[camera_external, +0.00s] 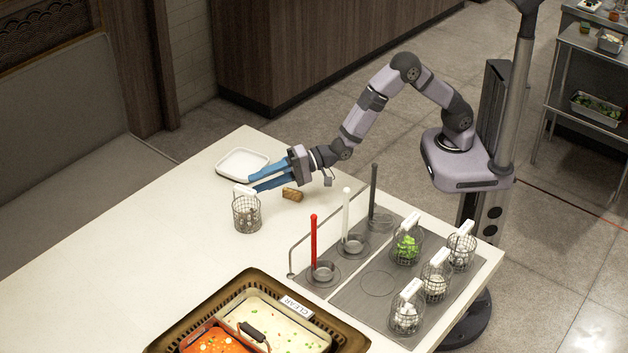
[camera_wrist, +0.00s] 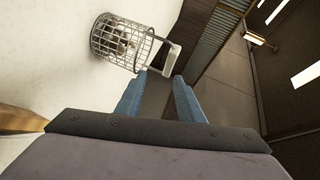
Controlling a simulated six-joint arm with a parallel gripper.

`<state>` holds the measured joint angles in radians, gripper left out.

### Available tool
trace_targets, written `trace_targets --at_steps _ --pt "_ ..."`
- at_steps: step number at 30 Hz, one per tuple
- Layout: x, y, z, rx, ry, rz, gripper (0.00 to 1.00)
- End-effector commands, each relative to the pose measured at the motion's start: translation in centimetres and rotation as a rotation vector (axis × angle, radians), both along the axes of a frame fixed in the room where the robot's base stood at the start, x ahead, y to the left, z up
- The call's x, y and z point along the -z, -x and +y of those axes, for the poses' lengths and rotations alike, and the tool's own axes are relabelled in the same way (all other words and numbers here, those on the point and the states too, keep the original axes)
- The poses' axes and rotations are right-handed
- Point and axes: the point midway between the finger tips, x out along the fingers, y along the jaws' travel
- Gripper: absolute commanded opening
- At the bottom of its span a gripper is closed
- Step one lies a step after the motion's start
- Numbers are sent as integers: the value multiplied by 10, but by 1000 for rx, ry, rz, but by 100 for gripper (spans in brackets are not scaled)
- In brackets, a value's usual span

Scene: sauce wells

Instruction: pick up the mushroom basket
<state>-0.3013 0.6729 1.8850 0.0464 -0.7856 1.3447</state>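A round wire basket (camera_external: 247,215) with pale and brownish pieces in it, which look like mushrooms, stands upright on the white counter. Its white handle (camera_external: 243,190) sticks up at the rim. My gripper (camera_external: 252,181) has its blue fingers apart and empty, pointing left at the handle's height. In the wrist view the basket (camera_wrist: 121,42) lies beyond the fingertips, up and to the left. Its white handle (camera_wrist: 173,57) shows just ahead of the gap between the open fingers (camera_wrist: 160,80). I cannot tell whether a finger touches it.
A white square dish (camera_external: 242,164) and a brown cylinder (camera_external: 292,195) lie close to my gripper. A wire rack with red (camera_external: 314,242), white (camera_external: 346,215) and black ladles stands to the right. Several other baskets (camera_external: 406,246) stand beyond it. A two-part soup pot (camera_external: 265,315) is in front.

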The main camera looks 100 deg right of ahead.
Motion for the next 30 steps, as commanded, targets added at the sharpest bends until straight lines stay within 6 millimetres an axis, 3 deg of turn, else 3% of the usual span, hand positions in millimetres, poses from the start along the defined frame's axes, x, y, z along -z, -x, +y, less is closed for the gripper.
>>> trace_targets --at_steps 1,7,30 --pt "9 -5 9 -1 -56 -32 34" --pt "4 -13 28 -8 -213 -119 34" --pt "1 -36 38 -11 -247 -137 34"
